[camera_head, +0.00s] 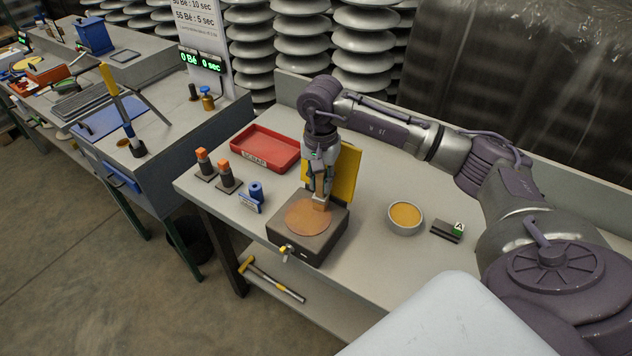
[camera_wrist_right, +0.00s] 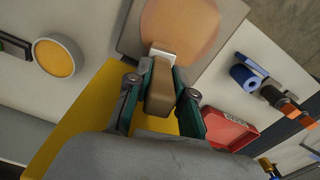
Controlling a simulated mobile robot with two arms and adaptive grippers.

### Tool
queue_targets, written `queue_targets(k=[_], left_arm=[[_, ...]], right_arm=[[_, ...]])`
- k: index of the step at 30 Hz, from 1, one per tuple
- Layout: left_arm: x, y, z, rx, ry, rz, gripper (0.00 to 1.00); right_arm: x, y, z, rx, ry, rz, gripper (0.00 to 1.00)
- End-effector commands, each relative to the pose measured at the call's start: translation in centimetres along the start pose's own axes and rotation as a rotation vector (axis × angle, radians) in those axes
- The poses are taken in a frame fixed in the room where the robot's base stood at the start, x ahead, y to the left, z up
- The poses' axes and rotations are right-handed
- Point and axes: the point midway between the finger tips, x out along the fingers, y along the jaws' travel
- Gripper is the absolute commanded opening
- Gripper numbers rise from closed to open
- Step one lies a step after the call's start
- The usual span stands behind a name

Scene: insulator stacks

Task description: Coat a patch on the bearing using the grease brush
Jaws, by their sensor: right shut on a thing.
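My right gripper (camera_head: 319,190) reaches down from the upper right, shut on the grease brush (camera_head: 320,204). In the right wrist view the gripper (camera_wrist_right: 160,88) has its two fingers on either side of the brush's brown handle, and the pale brush end (camera_wrist_right: 163,55) lies over the edge of a round orange-brown patch. That patch is on top of the bearing (camera_head: 305,220), a dark square block; it also shows in the right wrist view (camera_wrist_right: 180,25). The brush end appears at the patch; contact is hard to tell. My left gripper is not in view.
A grey bowl of orange-yellow grease (camera_head: 405,215) stands right of the bearing, beside a dark block marked A (camera_head: 447,230). A yellow panel (camera_head: 346,172) stands behind the bearing. A red tray (camera_head: 264,147), orange-topped pieces (camera_head: 225,172) and a blue roll (camera_head: 256,192) are left.

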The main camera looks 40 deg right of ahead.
Motion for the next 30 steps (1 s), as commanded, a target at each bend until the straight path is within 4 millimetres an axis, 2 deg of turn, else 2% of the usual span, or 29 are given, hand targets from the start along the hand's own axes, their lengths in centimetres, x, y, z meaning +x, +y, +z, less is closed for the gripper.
queue_targets(k=[5,15,23,30], left_arm=[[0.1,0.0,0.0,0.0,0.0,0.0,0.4],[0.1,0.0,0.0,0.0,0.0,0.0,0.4],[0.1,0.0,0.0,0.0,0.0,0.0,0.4],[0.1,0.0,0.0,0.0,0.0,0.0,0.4]], right_arm=[[0.1,0.1,0.7,-0.003,0.0,0.0,0.0],[0.1,-0.4,3.6,-0.003,0.0,-0.001,0.0],[0.2,-0.6,4.6,-0.003,-0.001,0.0,0.0],[0.1,-1.0,6.6,-0.004,-0.002,0.0,0.0]])
